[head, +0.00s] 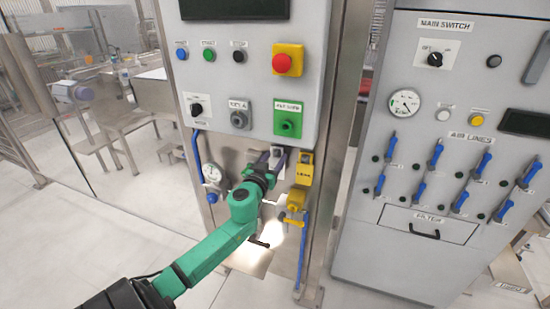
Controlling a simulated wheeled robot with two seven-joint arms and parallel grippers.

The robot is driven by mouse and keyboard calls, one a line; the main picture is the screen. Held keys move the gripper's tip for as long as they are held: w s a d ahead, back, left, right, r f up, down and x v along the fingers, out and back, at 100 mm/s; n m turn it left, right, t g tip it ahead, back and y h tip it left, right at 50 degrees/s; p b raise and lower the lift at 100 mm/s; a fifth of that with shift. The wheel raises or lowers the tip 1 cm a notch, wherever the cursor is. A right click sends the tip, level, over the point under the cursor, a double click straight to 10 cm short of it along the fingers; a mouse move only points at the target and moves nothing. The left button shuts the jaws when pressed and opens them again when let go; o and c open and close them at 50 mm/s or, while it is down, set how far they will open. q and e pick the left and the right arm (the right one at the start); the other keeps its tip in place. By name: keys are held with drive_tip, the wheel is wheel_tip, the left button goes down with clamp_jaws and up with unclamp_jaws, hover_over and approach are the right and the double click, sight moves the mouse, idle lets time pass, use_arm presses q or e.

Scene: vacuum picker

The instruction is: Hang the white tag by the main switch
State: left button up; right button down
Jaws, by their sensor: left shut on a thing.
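The main switch (435,59) is a black rotary knob on the grey right-hand cabinet, under a plate (446,22) reading MAIN SWITCH. My left gripper (277,160) is at the left panel, below the green button box, far from the switch. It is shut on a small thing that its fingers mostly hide. A pale patch shows at the fingers, but I cannot tell whether it is the white tag. No white tag is clearly visible by the main switch. My right gripper is not in view.
Right beside my left gripper are a yellow box (304,169) and a yellow valve fitting (296,199). A gauge (213,174) is to its left. A steel post (346,110) and a gap separate the panels. Blue-handled valves (436,155) sit below the main switch.

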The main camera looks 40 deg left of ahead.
use_arm(q)
drive_tip(key=shift+v, duration=2.1)
drive_tip(key=shift+r, duration=0.1)
drive_tip(key=shift+r+p+v, duration=0.15)
drive_tip(key=shift+p+v, duration=0.15)
drive_tip(key=shift+v, duration=0.95)
drive_tip(key=shift+r+p+v, duration=0.15)
drive_tip(key=shift+p+v, duration=0.1)
drive_tip(key=shift+v, duration=1.05)
